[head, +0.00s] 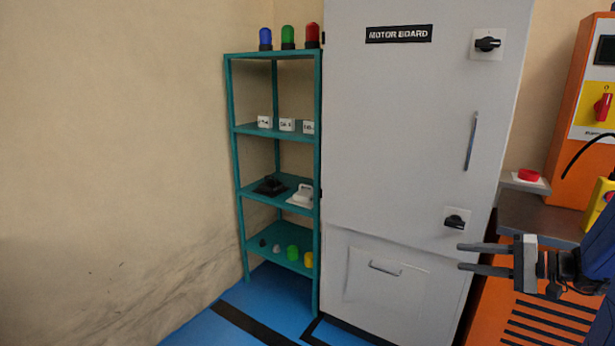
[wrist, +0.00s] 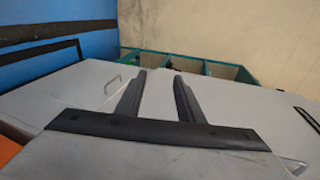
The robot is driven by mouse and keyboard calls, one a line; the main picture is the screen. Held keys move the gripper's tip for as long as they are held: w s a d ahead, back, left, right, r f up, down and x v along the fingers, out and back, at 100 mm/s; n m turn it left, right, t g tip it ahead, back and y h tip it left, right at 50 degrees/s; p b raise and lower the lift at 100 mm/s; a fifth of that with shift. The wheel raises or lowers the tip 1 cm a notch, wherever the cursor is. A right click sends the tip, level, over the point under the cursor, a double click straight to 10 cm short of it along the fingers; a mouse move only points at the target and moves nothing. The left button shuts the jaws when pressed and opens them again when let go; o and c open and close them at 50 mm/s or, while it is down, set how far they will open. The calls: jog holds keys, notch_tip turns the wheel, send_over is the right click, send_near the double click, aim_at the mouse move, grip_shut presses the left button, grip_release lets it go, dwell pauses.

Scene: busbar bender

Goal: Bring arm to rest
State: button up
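My gripper (head: 462,256) is at the right of the head view, its two dark fingers apart and pointing left. Nothing is between the fingers. It shows in front of the lower part of the grey motor board cabinet (head: 410,130), near the cabinet's lower black knob (head: 455,222). In the wrist view the fingers (wrist: 158,75) are also apart and empty, with the grey cabinet surface behind them. No contact with the cabinet can be made out.
A teal shelf (head: 280,128) with lamps, white blocks and small coloured parts stands left of the cabinet. An orange machine (head: 580,110) with a red button (head: 528,175) is at the right. Blue floor (head: 200,325) with black lines lies at the lower left.

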jog(key=s+a+f+n+g+h, duration=0.3)
jog(key=s+a+g, duration=0.4)
jog(key=s+a, duration=0.6)
jog(key=s+a+r+n+t+h, duration=0.1)
jog(key=s+a+n+t+h, duration=0.1)
jog(key=s+n+h, duration=0.3)
jog(key=shift+s+h, duration=1.8)
jog(key=shift+s, duration=1.25)
